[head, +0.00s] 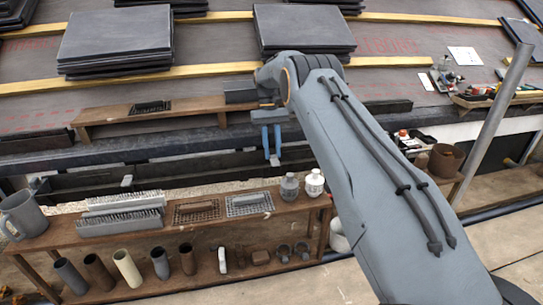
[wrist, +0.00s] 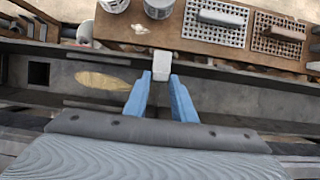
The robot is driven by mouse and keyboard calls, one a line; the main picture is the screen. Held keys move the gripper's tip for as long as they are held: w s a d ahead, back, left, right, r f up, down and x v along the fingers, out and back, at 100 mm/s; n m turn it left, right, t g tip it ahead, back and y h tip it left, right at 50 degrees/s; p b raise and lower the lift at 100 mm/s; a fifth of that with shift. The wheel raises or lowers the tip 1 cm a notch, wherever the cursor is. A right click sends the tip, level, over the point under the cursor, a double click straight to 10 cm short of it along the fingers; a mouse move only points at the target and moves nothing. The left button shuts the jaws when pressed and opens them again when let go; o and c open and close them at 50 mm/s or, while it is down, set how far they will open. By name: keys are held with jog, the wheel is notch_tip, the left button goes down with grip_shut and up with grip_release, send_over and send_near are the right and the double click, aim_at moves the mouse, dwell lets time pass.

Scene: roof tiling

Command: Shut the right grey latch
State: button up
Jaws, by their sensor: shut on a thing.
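My gripper (head: 271,146), with its two blue fingers, points down over the dark gutter in front of the roof edge. It also shows in the wrist view (wrist: 161,88). It is shut on the right grey latch (wrist: 162,65), a small pale grey piece between the fingertips. The latch's end (head: 274,161) shows just below the fingers in the head view. The fingers hide part of it, and I cannot tell its exact angle. Another small grey latch (head: 127,181) sticks up from the gutter at the left, apart from my gripper.
The dark gutter (head: 80,184) runs across the view. In front of it, a wooden shelf (head: 110,238) carries a grey jug (head: 22,214), brushes, grates and bottles (head: 314,183). Behind, a plank (head: 105,113) lies on the roof below stacked slates (head: 117,40). A grey pole (head: 497,120) stands at right.

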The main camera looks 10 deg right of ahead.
jog(key=shift+f+b, duration=0.15)
jog(key=shift+b, duration=0.25)
jog(key=o, duration=1.1)
jog(key=shift+c, duration=0.2)
jog(key=b+v, duration=0.4)
jog(key=v, duration=0.4)
